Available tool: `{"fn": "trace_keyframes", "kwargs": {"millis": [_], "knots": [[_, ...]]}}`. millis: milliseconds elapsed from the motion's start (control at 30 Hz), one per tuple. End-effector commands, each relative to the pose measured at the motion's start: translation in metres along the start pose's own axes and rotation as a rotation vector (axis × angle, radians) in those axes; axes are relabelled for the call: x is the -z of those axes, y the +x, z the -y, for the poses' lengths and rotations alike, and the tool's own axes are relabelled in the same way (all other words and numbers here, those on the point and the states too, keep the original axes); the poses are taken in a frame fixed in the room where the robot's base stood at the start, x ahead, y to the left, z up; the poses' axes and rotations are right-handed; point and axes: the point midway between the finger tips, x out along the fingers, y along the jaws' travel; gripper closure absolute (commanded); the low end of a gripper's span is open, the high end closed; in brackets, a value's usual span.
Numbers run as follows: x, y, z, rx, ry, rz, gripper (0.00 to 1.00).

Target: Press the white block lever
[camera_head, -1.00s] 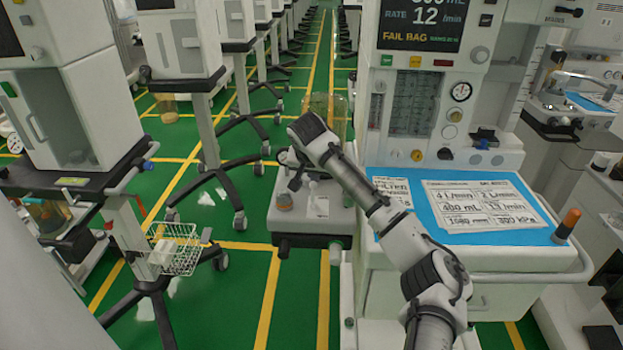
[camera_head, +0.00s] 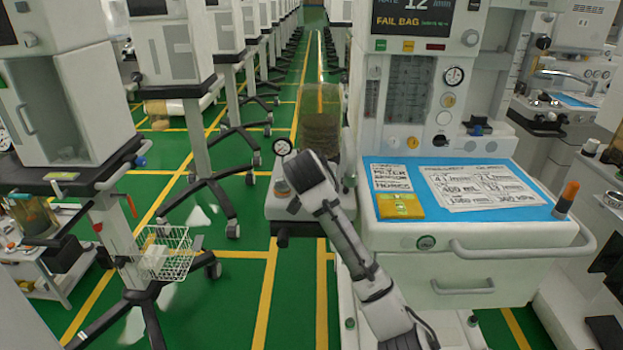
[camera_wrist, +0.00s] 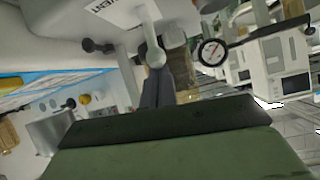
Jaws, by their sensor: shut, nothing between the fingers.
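The white block (camera_head: 290,208) sits low on the left side of the anaesthesia cart, partly hidden by my arm in the head view. In the wrist view a pale lever with a rounded end (camera_wrist: 154,52) sticks out from a white body at the top; I take it for the block's lever. My gripper (camera_wrist: 158,85) shows there as two dark fingers, shut and empty. The fingertips are close to the lever's rounded end; I cannot tell whether they touch. In the head view my wrist hides the fingers and the lever.
A clear canister (camera_head: 320,120) stands behind the block, and a round gauge (camera_head: 283,147) is beside it. The cart's blue top (camera_head: 470,215) with papers and a yellow box (camera_head: 400,205) is to the right. A wheeled stand with a wire basket (camera_head: 167,255) is to the left.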

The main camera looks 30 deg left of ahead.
Motion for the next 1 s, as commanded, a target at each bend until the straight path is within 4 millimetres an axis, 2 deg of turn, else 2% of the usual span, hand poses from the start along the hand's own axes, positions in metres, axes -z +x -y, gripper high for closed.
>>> {"fn": "trace_keyframes", "kwargs": {"millis": [33,67,133,367,733,1000], "knots": [[-0.01,0.002,0.0,0.007,0.003,-0.026,1.0],[-0.01,0.001,0.0,0.01,0.004,-0.043,1.0],[-0.002,-0.003,0.0,0.007,0.003,-0.042,1.0],[-0.002,-0.002,0.0,0.007,0.003,-0.04,1.0],[-0.002,0.013,0.001,0.006,0.002,-0.039,1.0],[-0.002,0.014,0.001,0.007,0.002,-0.04,1.0]]}}
